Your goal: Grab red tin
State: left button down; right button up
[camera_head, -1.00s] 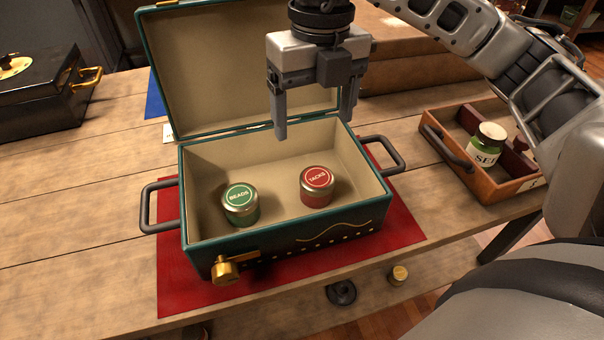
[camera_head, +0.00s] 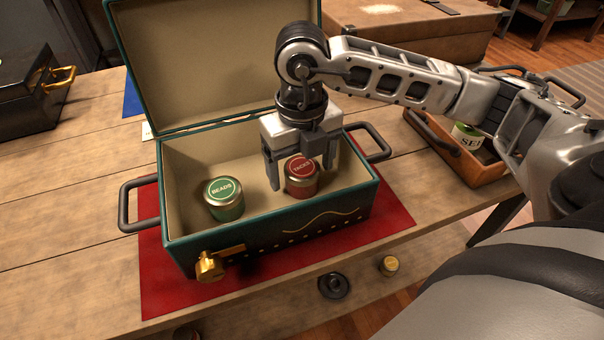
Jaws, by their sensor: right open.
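The red tin (camera_head: 301,180) has a red lid lettered TACKS and stands upright inside the open green chest (camera_head: 175,222), toward its right side. My right gripper (camera_head: 301,178) is open, pointing down into the chest. Its two fingers show on the left and right of the red tin in the picture; I cannot tell whether they touch it. The green tin (camera_head: 224,200), lettered BEADS, stands upright at the left in the chest. My left gripper is not in view.
The chest has a raised lid (camera_head: 220,60), side handles and a brass latch (camera_head: 211,266). It stands on a red mat (camera_head: 165,298) on a wooden table. A wooden tray (camera_head: 480,176) with a green jar is at right. A black box (camera_head: 30,105) is at far left.

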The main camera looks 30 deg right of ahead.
jog(key=shift+f, duration=0.9)
jog(key=c, duration=1.1)
jog(key=shift+r, duration=0.15)
